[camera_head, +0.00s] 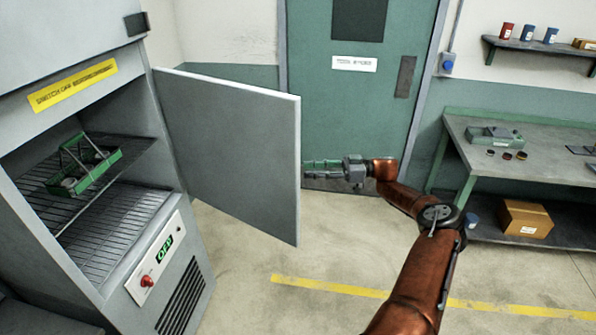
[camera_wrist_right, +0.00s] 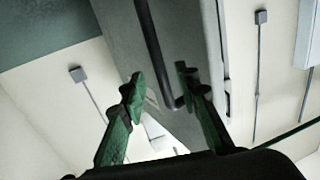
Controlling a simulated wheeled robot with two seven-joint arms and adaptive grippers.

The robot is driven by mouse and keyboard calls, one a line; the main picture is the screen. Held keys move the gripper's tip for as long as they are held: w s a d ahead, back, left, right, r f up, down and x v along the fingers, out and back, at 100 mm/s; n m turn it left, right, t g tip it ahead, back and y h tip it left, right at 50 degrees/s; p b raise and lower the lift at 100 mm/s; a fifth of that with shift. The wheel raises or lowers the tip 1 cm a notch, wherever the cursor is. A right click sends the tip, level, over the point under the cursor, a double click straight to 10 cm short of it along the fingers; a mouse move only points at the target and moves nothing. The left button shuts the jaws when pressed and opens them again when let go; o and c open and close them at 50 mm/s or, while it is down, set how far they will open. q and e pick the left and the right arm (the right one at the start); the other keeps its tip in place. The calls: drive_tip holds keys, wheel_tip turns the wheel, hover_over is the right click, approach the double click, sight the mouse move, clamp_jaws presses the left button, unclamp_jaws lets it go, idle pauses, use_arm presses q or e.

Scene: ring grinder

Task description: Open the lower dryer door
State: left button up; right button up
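The lower dryer door (camera_head: 235,150) stands wide open in the head view, swung out to the right of the dryer (camera_head: 190,245). Its inner face shows. My right gripper (camera_head: 309,168) is at the door's free edge, its fingertips partly hidden behind the door. In the right wrist view the green-padded fingers of my right gripper (camera_wrist_right: 161,80) are spread, with a dark bar handle (camera_wrist_right: 152,45) showing in the gap between them. I cannot tell whether they touch it. The handle is hidden in the head view. My left gripper is not in view.
Inside the dryer a green basket (camera_head: 85,165) sits on a wire rack (camera_head: 48,205). A control panel (camera_head: 157,258) shows OFF above a red knob. A workbench (camera_head: 540,165) stands at the right, with a cardboard box (camera_head: 525,218) on its lower shelf. Floor before the door is clear.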

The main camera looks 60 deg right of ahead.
drive_tip(key=v, duration=0.5)
